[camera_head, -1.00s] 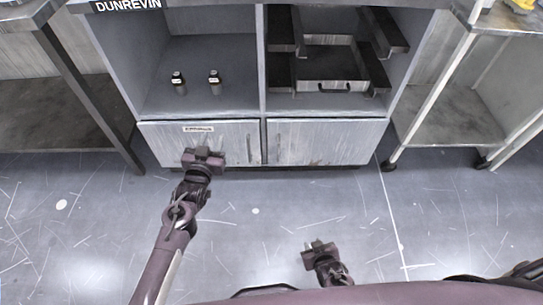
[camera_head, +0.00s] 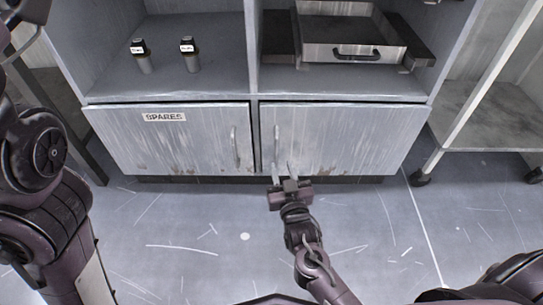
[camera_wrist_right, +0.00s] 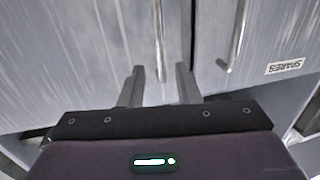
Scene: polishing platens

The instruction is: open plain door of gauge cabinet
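The gauge cabinet has two lower doors, both shut. The plain door (camera_head: 340,140) is on the right in the head view, with a vertical bar handle (camera_head: 276,146) near its left edge. The right wrist view shows this door upside down at left (camera_wrist_right: 70,60). My right gripper (camera_head: 285,170) is open just in front of the handle's lower end. In the right wrist view the handle (camera_wrist_right: 160,40) lies between the two open fingers (camera_wrist_right: 160,85) in the picture; I cannot tell whether they touch it. My left gripper is out of view.
The SPARES door (camera_head: 165,145) with its own handle (camera_head: 235,147) is beside the plain door. Two small dark-topped items (camera_head: 190,56) and a metal drawer-like tray (camera_head: 352,40) stand on the shelf above. A wheeled table (camera_head: 480,120) stands at right. The floor in front is clear.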

